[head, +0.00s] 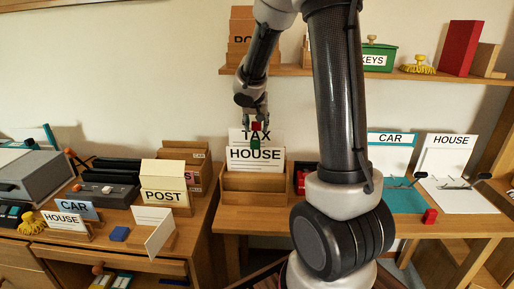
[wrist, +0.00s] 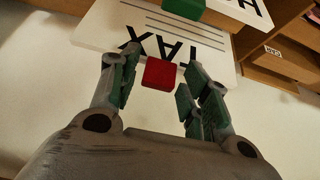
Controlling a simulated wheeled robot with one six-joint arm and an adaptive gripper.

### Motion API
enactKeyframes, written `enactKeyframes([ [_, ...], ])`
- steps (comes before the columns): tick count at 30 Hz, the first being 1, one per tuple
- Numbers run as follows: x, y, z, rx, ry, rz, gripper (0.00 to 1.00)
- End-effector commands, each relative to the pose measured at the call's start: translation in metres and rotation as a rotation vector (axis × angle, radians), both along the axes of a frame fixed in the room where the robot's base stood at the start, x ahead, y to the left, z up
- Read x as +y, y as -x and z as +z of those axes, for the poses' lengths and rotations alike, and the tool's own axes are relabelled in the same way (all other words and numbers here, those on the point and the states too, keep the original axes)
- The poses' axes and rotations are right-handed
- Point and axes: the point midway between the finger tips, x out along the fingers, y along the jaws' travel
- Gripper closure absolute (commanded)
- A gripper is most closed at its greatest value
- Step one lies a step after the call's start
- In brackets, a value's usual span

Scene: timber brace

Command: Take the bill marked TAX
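The white bill marked TAX (head: 238,135) stands in a wooden letter holder (head: 240,182), behind a bill marked HOUSE (head: 255,156). A red block (head: 256,126) is at the TAX bill's top edge, and a green block (head: 255,144) is at the HOUSE bill's top edge. My gripper (head: 256,118) is just above the TAX bill, pointing down. In the wrist view the red block (wrist: 160,73) lies between the two open fingers, with a visible gap on the left. The TAX lettering shows upside down on the bill (wrist: 105,24) there.
A shelf (head: 390,72) above holds a green KEYS box (head: 378,57) and a red block-like book (head: 461,47). CAR (head: 392,150) and HOUSE (head: 446,154) clipboards stand at right. A POST holder (head: 165,196) and small boxes crowd the left desk.

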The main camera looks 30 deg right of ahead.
Motion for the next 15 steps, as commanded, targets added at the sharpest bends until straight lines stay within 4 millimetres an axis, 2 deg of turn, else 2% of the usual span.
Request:
enactKeyframes([
  [1,0.0000,0.0000,0.0001,0.000,0.000,0.000,0.66],
  [6,0.0001,0.0000,0.0002,0.000,0.000,0.000,0.97],
  [7,0.0001,0.0000,0.0002,0.000,0.000,0.000,1.00],
  [15,-0.0001,-0.0007,0.0039,-0.003,0.001,-0.001,1.00],
])
